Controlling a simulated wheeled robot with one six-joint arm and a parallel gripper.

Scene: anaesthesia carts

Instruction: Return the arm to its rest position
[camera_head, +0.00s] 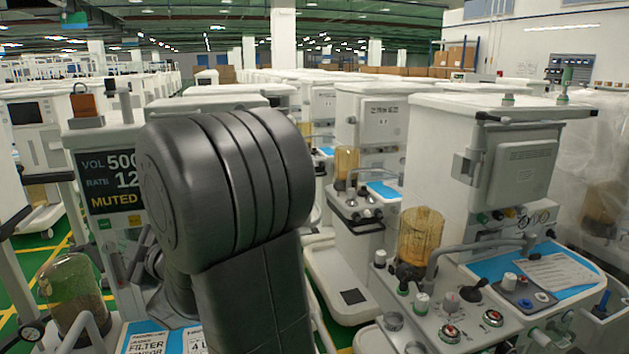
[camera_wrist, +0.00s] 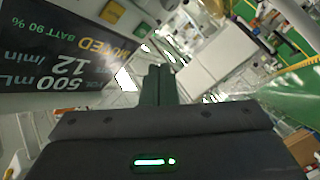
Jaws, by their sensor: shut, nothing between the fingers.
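In the wrist view my gripper (camera_wrist: 158,84) points away from the camera with its dark fingers together and nothing between them. A ventilator screen (camera_wrist: 70,45) shows upside down at the left of that view, reading 500 mL, 12 /min, MUTED and BATT 90 %. The same screen (camera_head: 112,182) is on the left cart in the head view. My dark arm fills the middle of the head view, raised and bent in front of the carts. It hides part of the left cart, and the fingers cannot be made out there.
The right cart (camera_head: 470,150) carries an amber canister (camera_head: 420,235), knobs and a blue work surface (camera_head: 575,262). More carts crowd behind. A narrow strip of green floor (camera_head: 318,315) shows between the carts.

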